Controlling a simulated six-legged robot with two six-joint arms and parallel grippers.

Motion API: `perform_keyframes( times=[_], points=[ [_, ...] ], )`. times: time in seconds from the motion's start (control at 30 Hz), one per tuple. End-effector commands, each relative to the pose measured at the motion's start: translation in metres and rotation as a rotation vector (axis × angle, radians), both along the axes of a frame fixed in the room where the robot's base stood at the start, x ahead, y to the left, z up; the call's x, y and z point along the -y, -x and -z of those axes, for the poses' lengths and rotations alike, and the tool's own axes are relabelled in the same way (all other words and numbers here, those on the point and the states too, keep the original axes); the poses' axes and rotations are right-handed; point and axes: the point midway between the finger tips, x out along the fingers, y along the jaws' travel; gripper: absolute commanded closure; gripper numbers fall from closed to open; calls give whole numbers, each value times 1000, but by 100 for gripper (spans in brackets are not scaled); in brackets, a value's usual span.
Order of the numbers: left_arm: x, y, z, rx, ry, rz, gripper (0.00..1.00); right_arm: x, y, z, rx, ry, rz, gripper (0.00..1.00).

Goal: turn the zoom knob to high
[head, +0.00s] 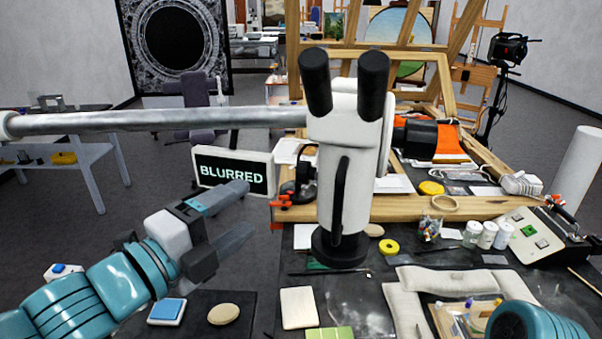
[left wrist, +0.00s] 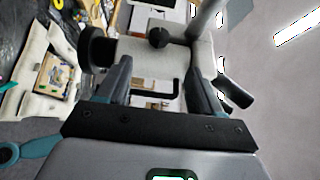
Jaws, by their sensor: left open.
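The white microscope (head: 349,205) hangs on a grey boom, with two black eyepieces on top and a black curved handle on its front. In the left wrist view the microscope body (left wrist: 135,58) lies sideways beyond my fingers. A round black knob (left wrist: 158,38) shows on it; I cannot tell if this is the zoom knob, and no setting is readable. My left gripper (head: 245,210) is open and empty, left of the microscope and apart from it. Its fingers (left wrist: 157,70) point toward the body. A display (head: 235,171) reads "BLURRED". My right gripper is out of view.
The boom (head: 150,121) crosses above my left arm. A blue pad (head: 167,311) and an oval beige piece (head: 224,314) lie below my left gripper. A padded frame (head: 410,300) and jars (head: 488,235) stand right. Part of my right arm shows at bottom right.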

Motion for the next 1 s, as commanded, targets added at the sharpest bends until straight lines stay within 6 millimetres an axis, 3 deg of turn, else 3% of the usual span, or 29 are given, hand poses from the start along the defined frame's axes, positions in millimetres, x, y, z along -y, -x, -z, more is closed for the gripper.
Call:
perform_keyframes(
  times=[0.5, 0.7, 1.0],
  points=[
    [72, -92, -1, -2, -2, 2, 34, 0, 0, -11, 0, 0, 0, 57],
    [84, -108, 0, -2, -1, 1, 34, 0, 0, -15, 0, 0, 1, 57],
    [86, -112, 1, -1, 0, 0, 34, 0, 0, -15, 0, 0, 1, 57]
  ],
)
